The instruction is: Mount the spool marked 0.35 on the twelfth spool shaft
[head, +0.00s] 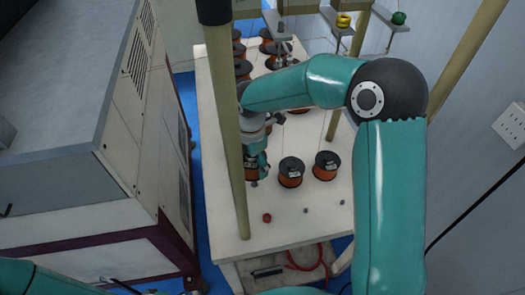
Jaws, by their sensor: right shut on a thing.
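My right gripper (258,150) points down over the white table (224,190), near its left post. It is shut on a dark-flanged copper-wire spool (259,168), partly hidden by the gripper and post. Two more copper spools, one in the middle (291,172) and one to its right (326,166), sit upright on the table beside it. Labels are too small to read, so I cannot tell which is marked 0.35. Small grey shaft ends (306,210) stick up bare near the front. My left gripper is out of view; only part of that arm shows at lower left.
Several more copper spools (243,69) stand at the back of the table. A red knob (267,217) is at the front. Tan posts (226,120) rise from the table. A grey machine cabinet (110,120) stands left, a wall right. Yellow and green parts (398,18) hang at the top.

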